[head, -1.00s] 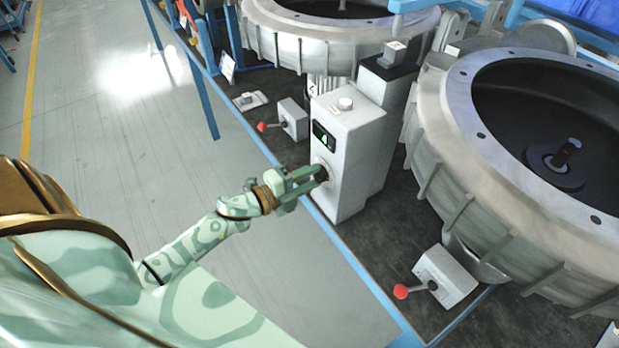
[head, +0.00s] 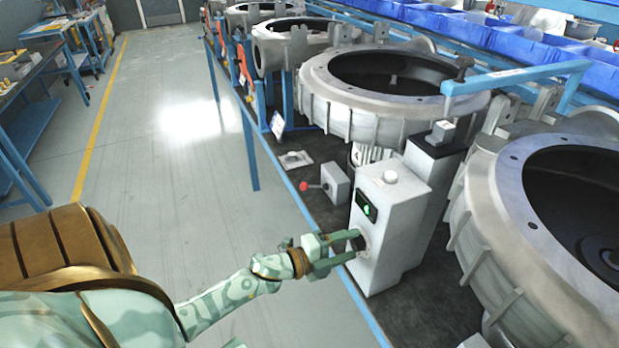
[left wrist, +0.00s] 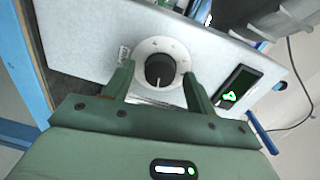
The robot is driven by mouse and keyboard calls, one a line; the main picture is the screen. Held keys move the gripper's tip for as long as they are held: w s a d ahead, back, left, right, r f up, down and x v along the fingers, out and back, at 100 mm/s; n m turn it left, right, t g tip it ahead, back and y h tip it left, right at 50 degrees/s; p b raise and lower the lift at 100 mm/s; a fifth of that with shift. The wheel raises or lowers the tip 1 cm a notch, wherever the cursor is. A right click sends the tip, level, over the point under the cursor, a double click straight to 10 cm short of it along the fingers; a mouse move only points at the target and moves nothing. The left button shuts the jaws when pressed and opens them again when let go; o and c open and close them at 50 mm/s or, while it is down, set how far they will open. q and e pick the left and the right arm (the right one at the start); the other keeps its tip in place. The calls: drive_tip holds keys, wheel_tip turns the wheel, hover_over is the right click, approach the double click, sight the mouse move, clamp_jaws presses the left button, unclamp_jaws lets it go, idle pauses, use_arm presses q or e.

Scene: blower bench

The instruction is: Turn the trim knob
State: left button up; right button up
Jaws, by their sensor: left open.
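The trim knob (left wrist: 160,70) is a dark round knob on a pale marked dial (left wrist: 178,48), on the face of a white control box (head: 390,225). In the head view the knob (head: 358,243) is partly hidden by the fingers. A small display (head: 366,206) with a green figure sits above it, and it also shows in the left wrist view (left wrist: 236,88). My left gripper (head: 350,245) is open, with its fingers on either side of the knob. In the left wrist view the fingertips (left wrist: 158,78) flank the dial, and I cannot tell whether they touch the knob. My right gripper is out of view.
A lever box with a red ball (head: 304,186) stands left of the control box on the bench. Large metal blower housings (head: 385,90) stand behind and to the right. A blue rail (head: 330,270) edges the bench. Open grey floor (head: 150,150) lies to the left.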

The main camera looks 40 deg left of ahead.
use_arm(q)
drive_tip(key=f+v, duration=0.1)
drive_tip(key=v, duration=1.5)
drive_tip(key=shift+r, duration=0.5)
drive_tip(key=shift+s+a, duration=0.1)
